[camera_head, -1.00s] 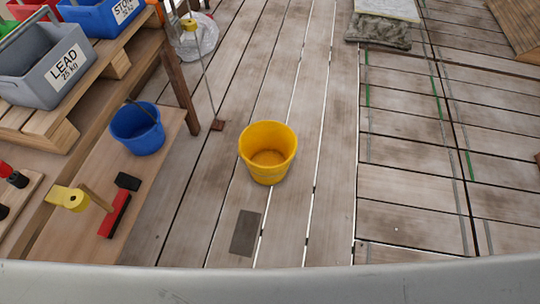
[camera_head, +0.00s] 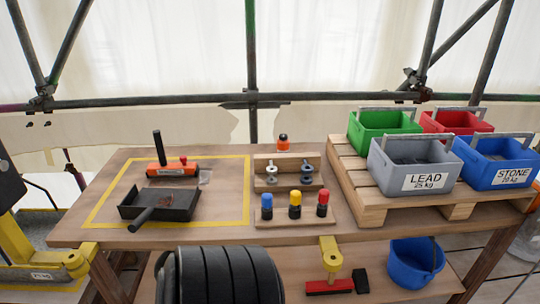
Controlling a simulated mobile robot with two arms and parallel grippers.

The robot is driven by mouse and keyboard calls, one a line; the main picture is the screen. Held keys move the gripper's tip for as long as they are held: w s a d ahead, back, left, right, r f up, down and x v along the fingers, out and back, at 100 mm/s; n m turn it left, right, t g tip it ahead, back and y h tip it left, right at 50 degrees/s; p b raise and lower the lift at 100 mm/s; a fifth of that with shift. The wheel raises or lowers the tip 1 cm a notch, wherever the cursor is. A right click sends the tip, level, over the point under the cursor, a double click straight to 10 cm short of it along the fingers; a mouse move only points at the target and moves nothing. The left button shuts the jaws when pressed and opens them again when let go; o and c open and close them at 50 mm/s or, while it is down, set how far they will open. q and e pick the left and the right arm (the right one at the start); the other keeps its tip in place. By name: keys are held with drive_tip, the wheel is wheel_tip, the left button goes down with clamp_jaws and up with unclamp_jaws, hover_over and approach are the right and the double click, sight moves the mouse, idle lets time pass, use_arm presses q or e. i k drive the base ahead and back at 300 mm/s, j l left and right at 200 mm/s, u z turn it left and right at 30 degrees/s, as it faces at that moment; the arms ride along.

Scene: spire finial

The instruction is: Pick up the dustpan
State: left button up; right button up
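A black dustpan (camera_head: 173,204) lies on the wooden workbench (camera_head: 120,167), inside a yellow taped rectangle at the left. Its handle (camera_head: 142,221) points toward the front edge of the bench.
An orange tool with a black upright handle (camera_head: 173,166) lies just behind the dustpan. A rack with blue, yellow and red-topped items (camera_head: 295,205) stands to the right. A pallet (camera_head: 372,200) holds several crates. A blue bucket (camera_head: 413,265) sits on the lower shelf.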

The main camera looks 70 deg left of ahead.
sight(150, 204)
drive_tip(key=u, duration=3.2)
